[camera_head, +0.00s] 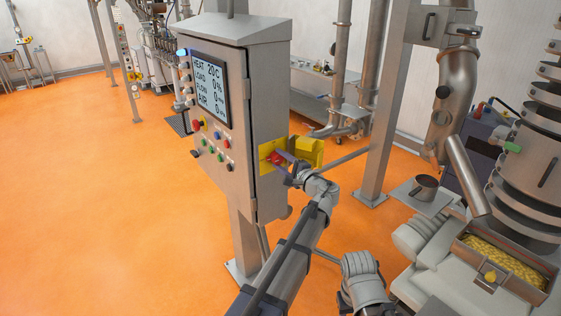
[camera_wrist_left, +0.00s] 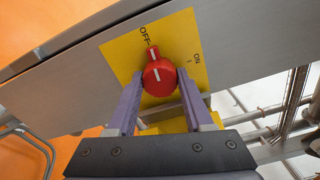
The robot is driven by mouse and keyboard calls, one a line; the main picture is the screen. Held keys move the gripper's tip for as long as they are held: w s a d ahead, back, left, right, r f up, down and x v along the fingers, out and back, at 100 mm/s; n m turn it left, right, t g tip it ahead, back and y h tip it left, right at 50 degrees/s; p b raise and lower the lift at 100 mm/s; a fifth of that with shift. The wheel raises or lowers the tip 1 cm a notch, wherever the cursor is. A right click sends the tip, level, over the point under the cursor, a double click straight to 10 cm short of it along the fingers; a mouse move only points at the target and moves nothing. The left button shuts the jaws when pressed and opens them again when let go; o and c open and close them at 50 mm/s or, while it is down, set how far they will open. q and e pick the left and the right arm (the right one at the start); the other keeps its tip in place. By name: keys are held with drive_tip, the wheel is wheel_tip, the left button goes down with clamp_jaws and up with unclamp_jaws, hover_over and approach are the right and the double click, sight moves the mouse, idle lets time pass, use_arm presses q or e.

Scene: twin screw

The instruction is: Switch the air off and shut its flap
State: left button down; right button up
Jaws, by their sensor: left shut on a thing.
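The red air knob (camera_wrist_left: 157,76) sits on a yellow plate (camera_wrist_left: 118,60) on the side of the grey control cabinet. Its white pointer mark lines up with the OFF label; the ON label is to the right. My left gripper (camera_wrist_left: 160,88) is shut on the knob, one finger on each side. In the head view the knob (camera_head: 275,158) is partly hidden by my left gripper (camera_head: 284,161). The yellow flap (camera_head: 309,151) stands open, out from the cabinet beside the plate, at its right. My right gripper does not show.
The control cabinet (camera_head: 238,185) has a screen (camera_head: 204,88) reading AIR 0, with buttons below. A grey post (camera_head: 385,110) stands right of the flap. A cup (camera_head: 424,187) and a tray of yellow pellets (camera_head: 505,262) are at the right. Open orange floor lies left.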

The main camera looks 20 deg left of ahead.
use_arm(q)
drive_tip(key=shift+n, duration=0.6)
drive_tip(key=shift+c, duration=1.5)
unclamp_jaws()
drive_tip(key=v, duration=0.8)
